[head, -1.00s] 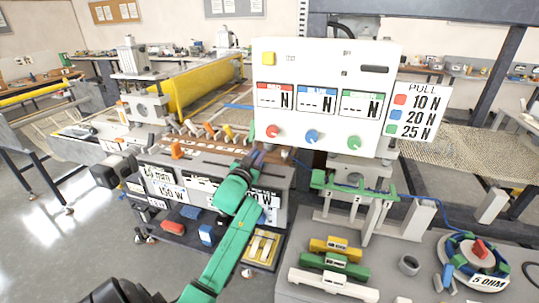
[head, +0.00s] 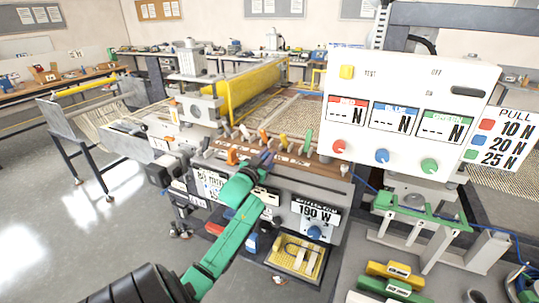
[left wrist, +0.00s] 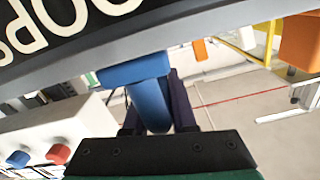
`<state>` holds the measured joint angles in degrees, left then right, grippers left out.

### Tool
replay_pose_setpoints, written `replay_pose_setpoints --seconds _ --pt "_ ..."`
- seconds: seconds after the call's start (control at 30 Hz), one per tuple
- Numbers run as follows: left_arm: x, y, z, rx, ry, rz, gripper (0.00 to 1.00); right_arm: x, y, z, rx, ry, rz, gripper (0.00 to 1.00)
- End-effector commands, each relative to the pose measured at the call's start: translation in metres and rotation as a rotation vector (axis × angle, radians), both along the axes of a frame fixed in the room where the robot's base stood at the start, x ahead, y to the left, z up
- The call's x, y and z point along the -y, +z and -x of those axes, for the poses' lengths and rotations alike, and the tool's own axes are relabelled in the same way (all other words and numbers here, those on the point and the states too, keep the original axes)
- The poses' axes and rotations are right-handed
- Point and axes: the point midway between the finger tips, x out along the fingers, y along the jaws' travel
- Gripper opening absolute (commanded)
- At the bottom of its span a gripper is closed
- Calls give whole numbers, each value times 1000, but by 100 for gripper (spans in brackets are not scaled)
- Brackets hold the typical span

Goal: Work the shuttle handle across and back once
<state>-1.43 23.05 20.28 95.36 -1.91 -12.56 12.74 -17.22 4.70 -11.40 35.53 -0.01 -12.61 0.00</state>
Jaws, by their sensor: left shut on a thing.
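The shuttle handle is a blue peg (left wrist: 150,98) that sticks out of a grey rail in the left wrist view. My left gripper (head: 266,160) is shut on it, with dark fingers on either side. In the head view the gripper is at the front edge of the brown lettered board (head: 290,160), a little right of an orange block (head: 232,157). The handle is mostly hidden behind the fingers there. My right gripper is not in view.
Several coloured levers (head: 283,141) stand behind the board. A white meter panel (head: 408,110) rises at the right.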

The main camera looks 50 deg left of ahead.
Motion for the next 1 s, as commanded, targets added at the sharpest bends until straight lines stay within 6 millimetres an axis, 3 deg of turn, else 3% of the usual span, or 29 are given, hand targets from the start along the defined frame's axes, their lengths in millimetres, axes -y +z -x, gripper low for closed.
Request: replay_pose_setpoints --seconds 0.13,0.17,0.2,0.63,1.0 --pt "-3 2 1 1 6 -6 0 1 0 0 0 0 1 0" --pt "-3 2 1 1 6 -6 36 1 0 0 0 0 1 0" --pt "-3 2 1 1 5 -6 51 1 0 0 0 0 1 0" --pt "2 -1 7 0 2 -1 52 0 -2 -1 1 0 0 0" --pt "26 -3 72 0 3 0 52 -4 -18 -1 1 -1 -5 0"
